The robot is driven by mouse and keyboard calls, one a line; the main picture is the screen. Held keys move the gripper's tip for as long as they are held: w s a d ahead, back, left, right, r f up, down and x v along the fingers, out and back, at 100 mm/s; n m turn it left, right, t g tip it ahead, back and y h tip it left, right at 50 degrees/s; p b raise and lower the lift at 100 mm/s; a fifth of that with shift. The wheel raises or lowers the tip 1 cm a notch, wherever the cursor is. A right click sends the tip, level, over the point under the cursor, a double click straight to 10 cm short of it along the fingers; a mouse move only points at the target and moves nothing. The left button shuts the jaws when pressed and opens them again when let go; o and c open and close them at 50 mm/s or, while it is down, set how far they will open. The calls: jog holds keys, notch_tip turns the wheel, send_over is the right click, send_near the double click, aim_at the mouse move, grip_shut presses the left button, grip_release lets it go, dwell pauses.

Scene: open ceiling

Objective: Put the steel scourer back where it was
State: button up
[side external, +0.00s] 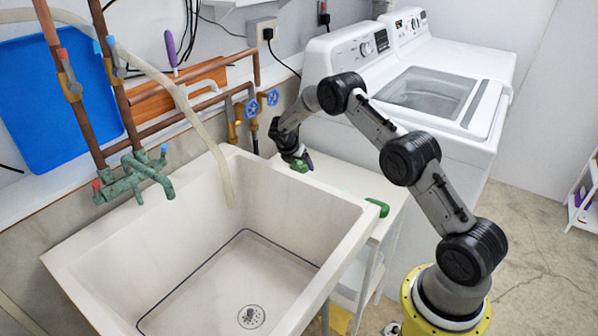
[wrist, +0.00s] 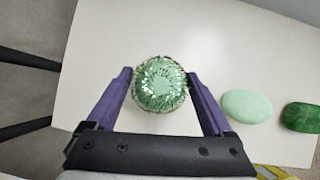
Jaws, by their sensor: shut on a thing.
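The steel scourer (wrist: 160,84) is a round, shiny, green-tinted coil in the wrist view. My gripper (wrist: 160,80) has its two purple fingers closed on opposite sides of it. In the side external view my gripper (side external: 301,157) points down at the back of the narrow white counter (side external: 338,179) between sink and washer. The scourer (side external: 299,166) shows there as a small green patch under the fingers. I cannot tell whether it touches the counter or hangs just above it.
A pale green oval (wrist: 247,106) and a dark green block (wrist: 301,117) lie to the right on the counter; the block (side external: 377,206) sits near its front end. The deep sink (side external: 205,272) adjoins the counter's left side; a white washer (side external: 420,130) stands right.

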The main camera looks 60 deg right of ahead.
aim_at(299, 171)
jog(key=shift+w+d+f, duration=0.1)
jog(key=shift+w+f, duration=0.05)
jog(key=shift+f, duration=1.65)
jog(key=shift+f, duration=0.1)
jog(key=o, duration=1.2)
